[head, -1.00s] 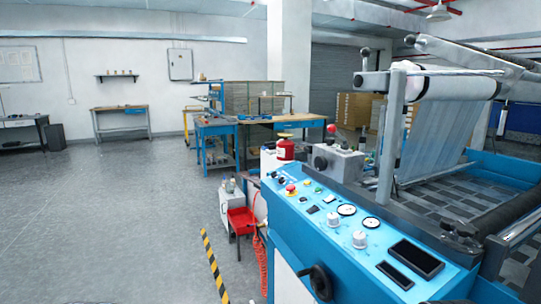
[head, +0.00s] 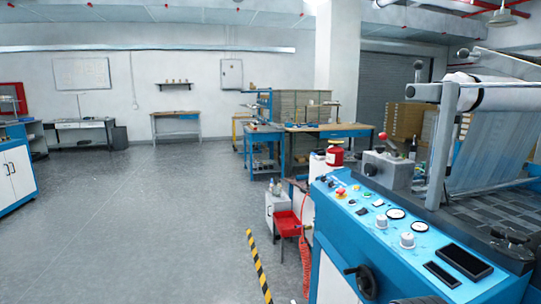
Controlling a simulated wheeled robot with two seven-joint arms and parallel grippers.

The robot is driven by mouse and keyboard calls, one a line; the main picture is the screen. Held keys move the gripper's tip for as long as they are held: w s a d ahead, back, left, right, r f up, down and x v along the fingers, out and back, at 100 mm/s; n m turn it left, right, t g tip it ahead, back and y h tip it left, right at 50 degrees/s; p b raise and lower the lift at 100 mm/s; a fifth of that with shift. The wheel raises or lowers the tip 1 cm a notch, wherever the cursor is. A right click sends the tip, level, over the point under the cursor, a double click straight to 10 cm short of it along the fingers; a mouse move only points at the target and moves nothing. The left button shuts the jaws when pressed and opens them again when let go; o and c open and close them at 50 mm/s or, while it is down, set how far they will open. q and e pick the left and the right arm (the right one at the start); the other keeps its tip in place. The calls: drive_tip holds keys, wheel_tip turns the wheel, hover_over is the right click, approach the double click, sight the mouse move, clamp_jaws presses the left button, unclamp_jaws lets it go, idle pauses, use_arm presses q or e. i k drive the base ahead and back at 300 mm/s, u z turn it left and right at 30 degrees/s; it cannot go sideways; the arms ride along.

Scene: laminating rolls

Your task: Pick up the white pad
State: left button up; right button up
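I cannot make out a white pad in the head view. The blue laminating machine (head: 385,250) stands at the right, with knobs, dials and buttons on its sloping panel. A roll of clear film (head: 490,98) hangs on its frame. Neither of my grippers shows in this view.
A red tray (head: 287,223) sticks out beside a small white cabinet. A yellow-black striped strip (head: 259,267) lies on the floor. Blue workbenches (head: 330,131) stand behind. A white-doored blue cabinet (head: 17,178) is at the left edge. The grey floor (head: 130,225) in the middle is clear.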

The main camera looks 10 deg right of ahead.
sight(322, 156)
drive_tip(key=u, duration=0.65)
drive_tip(key=i, duration=1.55)
drive_tip(key=z, duration=0.5)
